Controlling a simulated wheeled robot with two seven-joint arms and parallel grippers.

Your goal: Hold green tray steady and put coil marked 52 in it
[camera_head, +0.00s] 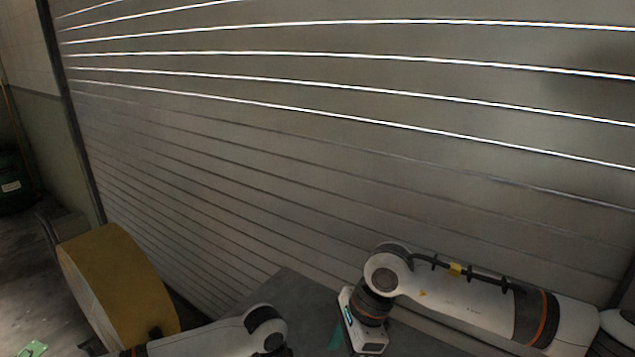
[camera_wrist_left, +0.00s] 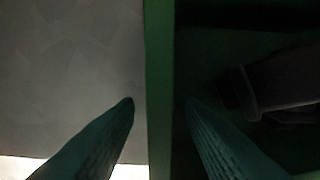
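In the left wrist view a green wall (camera_wrist_left: 160,90), which looks like the rim of the green tray, runs straight between the two fingers of my left gripper (camera_wrist_left: 160,103). The gripper is open, with a gap on each side of the wall. The tray's dark green inside lies to the right. A dark, rounded object (camera_wrist_left: 275,90) shows there; I cannot tell what it is. In the head view my left gripper is out of frame. My right gripper (camera_head: 362,325) points down at the bottom edge, and its fingertips are not clearly seen. No coil marked 52 can be made out.
A grey tabletop (camera_head: 285,300) shows between my arms. A ribbed metal shutter (camera_head: 330,130) stands close behind it. A large yellow roller (camera_head: 118,280) stands at the left. A dark green bin (camera_head: 12,185) is at the far left.

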